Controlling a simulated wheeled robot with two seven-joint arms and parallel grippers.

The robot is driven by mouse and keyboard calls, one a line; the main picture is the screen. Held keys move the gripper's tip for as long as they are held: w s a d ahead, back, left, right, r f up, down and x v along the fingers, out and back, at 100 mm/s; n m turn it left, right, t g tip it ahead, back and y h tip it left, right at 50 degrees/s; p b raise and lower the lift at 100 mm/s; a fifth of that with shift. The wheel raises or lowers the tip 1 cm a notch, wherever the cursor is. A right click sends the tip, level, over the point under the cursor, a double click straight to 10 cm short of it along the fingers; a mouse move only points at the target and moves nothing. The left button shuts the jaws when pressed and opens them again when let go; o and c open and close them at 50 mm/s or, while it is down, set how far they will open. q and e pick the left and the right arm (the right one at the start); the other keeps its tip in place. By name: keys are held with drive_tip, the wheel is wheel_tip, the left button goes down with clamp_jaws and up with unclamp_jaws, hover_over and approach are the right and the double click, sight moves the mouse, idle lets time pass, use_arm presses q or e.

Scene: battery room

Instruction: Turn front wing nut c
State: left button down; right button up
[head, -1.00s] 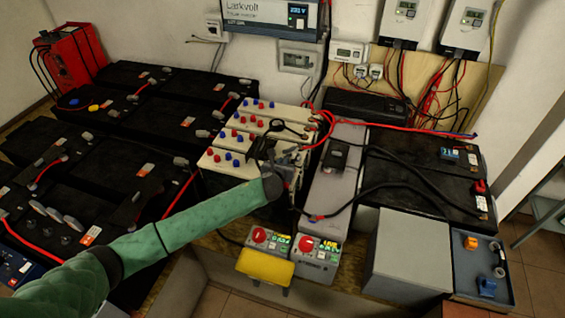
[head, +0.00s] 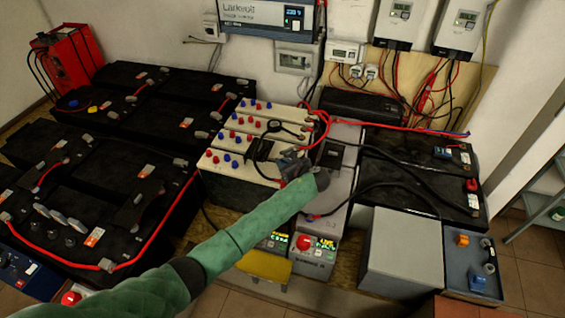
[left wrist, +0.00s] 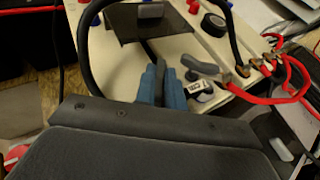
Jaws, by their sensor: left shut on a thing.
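My left gripper (head: 283,163) is at the right end of the front cream battery (head: 222,164), which has red and blue caps. In the left wrist view its blue fingers (left wrist: 165,88) are closed together over the battery's edge, with a dark grey piece (left wrist: 168,60) between or just behind their tips. This looks like the wing nut, but the fingers hide most of it. A cable lug with a grey sleeve (left wrist: 232,76) and a red lead lies to the right of the fingers. My right gripper is not in view.
A dark flat piece (left wrist: 134,22) and a black cable loop lie close by on the cream top. A grey case (head: 337,186) with black cables stands right of the gripper. Black batteries (head: 130,150) fill the left side.

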use_arm(q)
drive_tip(key=shift+w+d+n+g+y, duration=0.1)
drive_tip(key=shift+d+n+g+y, duration=0.1)
drive_tip(key=shift+n+g+y, duration=0.7)
drive_tip(key=shift+w+n+g+y, duration=0.1)
drive_tip(key=shift+n+g+y, duration=0.55)
drive_tip(key=shift+n, duration=0.25)
drive_tip(key=shift+w+n+g+y+b, duration=0.1)
drive_tip(key=shift+n+g+y+b, duration=0.2)
drive_tip(key=shift+n+g+y, duration=0.5)
drive_tip(key=shift+n+g, duration=0.7)
drive_tip(key=shift+g, duration=0.05)
drive_tip(key=shift+w, duration=0.1)
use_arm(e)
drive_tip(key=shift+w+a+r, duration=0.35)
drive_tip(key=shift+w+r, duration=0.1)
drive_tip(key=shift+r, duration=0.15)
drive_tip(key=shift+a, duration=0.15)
use_arm(q)
drive_tip(key=c, duration=1.5)
unclamp_jaws()
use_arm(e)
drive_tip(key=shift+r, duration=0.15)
